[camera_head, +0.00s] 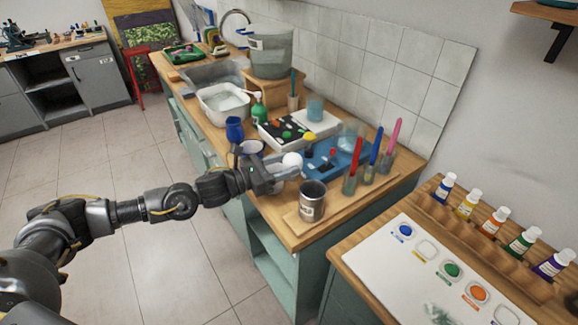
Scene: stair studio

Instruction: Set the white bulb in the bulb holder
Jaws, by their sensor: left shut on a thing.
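My left gripper (287,172) reaches in from the left over the counter's front part and is shut. A white round bulb (292,160) shows at its fingertips; the fingers hide its lower part. A grey metal cup (313,203) with a pale label stands upright on a wooden board, just right of and nearer than the gripper. I cannot tell whether this cup is the bulb holder. My right gripper is not in view.
A blue tray (322,162) lies behind the gripper. Glasses with a red brush (354,158), a blue brush and a pink brush stand to the right. A blue cup (234,129) and a white basin (223,103) are behind left. A paint table (400,262) is front right.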

